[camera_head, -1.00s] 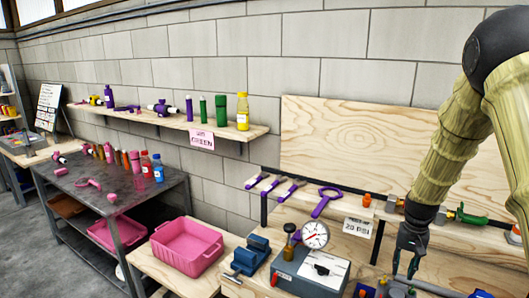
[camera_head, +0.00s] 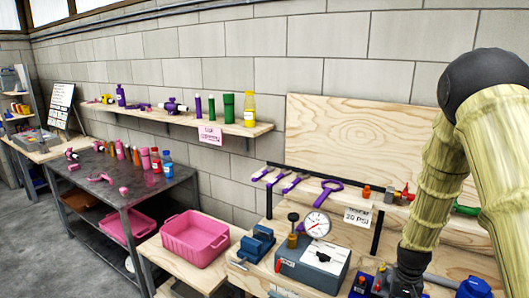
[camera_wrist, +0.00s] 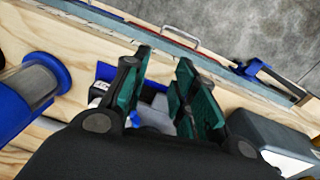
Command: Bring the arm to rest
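My gripper (camera_wrist: 163,75) shows in the wrist view with its two green-padded fingers apart. Nothing is clearly held between them. A small white-grey item shows behind the gap, inside or beside a blue bin (camera_wrist: 107,73). In the head view my arm comes down on the right side, and its wrist reaches the bottom edge over the workbench. The fingertips are hidden or out of frame there.
A grey gauge box (camera_head: 312,263) and a blue vise (camera_head: 257,244) stand left of my wrist. A blue cylinder (camera_wrist: 35,85) is near the gripper. A pink tub (camera_head: 195,240) and dark table (camera_head: 130,185) are farther left.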

